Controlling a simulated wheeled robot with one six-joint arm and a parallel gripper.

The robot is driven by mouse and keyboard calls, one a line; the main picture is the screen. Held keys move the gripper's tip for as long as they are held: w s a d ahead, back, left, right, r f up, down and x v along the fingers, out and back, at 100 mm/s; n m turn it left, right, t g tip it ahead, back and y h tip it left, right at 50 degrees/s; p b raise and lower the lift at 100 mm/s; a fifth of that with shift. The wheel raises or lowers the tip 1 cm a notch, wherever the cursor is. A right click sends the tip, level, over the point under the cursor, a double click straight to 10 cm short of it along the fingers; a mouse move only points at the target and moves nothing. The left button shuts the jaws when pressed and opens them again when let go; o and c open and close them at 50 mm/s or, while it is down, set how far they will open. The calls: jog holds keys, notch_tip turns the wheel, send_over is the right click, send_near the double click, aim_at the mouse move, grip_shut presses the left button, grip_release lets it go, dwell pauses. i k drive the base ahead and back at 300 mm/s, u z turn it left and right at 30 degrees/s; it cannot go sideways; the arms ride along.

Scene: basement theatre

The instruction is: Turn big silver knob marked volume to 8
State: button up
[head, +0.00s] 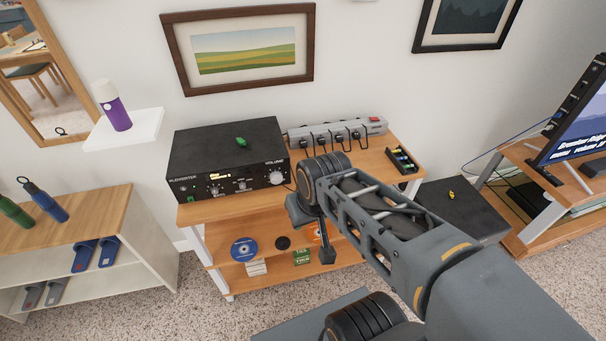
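A black amplifier (228,158) stands on the left of a wooden shelf unit. Its big silver knob (276,178) is at the right end of the front panel, under the word VOLUME. The knob's pointer and scale are too small to read. A small lit yellow display (219,176) is left of it; its number is not clear. My gripper (312,232) hangs below and right of the knob, in front of the shelf, apparently apart from it. My wrist partly covers it, and I cannot tell whether its fingers are open.
Smaller knobs sit on the amplifier's panel, and a green object (241,142) lies on top. A power strip (338,134) with plugs and a battery tray (402,160) are behind and right. Discs and small boxes fill lower shelves. A screen (580,125) stands right. Carpet is open at front left.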

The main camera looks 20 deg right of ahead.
aim_at(275, 177)
jog(key=z, duration=1.85)
jog(key=k, duration=1.25)
jog(key=u, duration=1.8)
jog(key=i, duration=0.5)
jog(key=u, duration=0.05)
